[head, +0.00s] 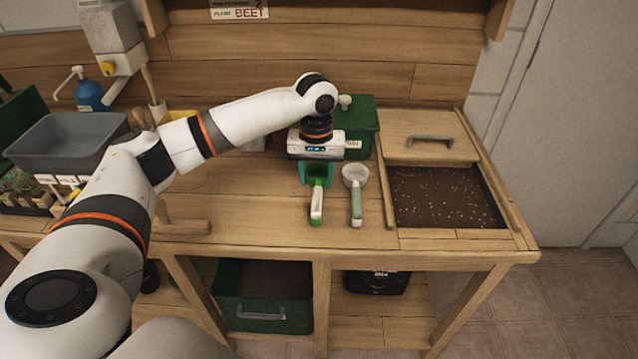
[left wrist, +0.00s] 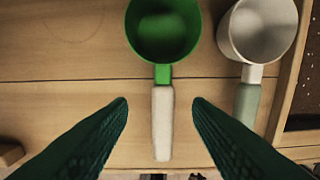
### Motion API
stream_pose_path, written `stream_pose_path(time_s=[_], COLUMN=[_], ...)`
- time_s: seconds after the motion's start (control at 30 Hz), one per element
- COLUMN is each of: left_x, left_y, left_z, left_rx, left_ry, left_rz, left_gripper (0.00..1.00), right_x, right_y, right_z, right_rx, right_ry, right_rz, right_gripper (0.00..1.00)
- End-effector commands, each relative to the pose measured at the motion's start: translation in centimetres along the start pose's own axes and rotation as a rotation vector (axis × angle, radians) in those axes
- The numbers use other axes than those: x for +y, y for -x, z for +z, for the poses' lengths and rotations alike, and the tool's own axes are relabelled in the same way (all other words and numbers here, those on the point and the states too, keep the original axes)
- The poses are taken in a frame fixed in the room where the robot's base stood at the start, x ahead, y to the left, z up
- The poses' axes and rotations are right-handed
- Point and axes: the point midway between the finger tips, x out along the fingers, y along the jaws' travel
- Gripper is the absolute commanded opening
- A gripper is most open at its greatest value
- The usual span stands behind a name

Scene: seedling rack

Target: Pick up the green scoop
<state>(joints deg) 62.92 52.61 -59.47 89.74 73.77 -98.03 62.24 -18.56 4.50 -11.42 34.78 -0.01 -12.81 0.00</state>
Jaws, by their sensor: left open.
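The green scoop (head: 316,205) lies on the wooden bench, its pale handle pointing to the front edge. In the left wrist view its green bowl (left wrist: 163,28) is at the top, and the pale handle runs down between my fingers. My left gripper (head: 316,180) is open over the scoop, and its dark green fingers (left wrist: 160,104) stand on either side of the handle with a gap on both sides. In the head view the gripper partly hides the bowl. I cannot tell the exact height of the fingertips. My right gripper is in neither view.
A white scoop (head: 355,178) with a grey-green handle lies close on the right, also in the left wrist view (left wrist: 258,28). A green box (head: 362,118) stands behind. A soil bin (head: 445,195) is at the right.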

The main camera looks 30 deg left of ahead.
Motion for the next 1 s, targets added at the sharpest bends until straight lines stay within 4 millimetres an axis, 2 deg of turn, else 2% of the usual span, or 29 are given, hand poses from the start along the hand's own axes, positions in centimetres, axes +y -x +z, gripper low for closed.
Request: stream_pose_path(time_s=[0.2, 0.3, 0.47, 0.7, 0.9, 1.0], left_x=[-0.1, -0.1, -0.1, -0.2, -0.2, -0.2], left_y=[-2.2, -3.8, -5.3, -5.5, -5.5, -5.5], left_z=[0.0, 0.0, 0.0, 0.0, 0.0, 0.0], left_rx=[0.002, 0.002, 0.000, -0.001, -0.001, -0.001], left_ry=[0.000, 0.000, -0.001, -0.002, -0.002, -0.002], left_rz=[0.003, 0.002, 0.002, 0.000, 0.000, 0.000], left_gripper=[0.45, 0.45, 0.45, 0.45, 0.13, 0.00], right_x=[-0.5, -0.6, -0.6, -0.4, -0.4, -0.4], right_y=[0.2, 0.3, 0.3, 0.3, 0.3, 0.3], right_z=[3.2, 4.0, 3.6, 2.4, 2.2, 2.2], right_rx=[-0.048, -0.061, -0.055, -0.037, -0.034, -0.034], right_ry=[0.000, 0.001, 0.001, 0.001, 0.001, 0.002], right_rz=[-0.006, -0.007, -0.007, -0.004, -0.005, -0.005], right_gripper=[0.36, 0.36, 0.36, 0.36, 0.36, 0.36])
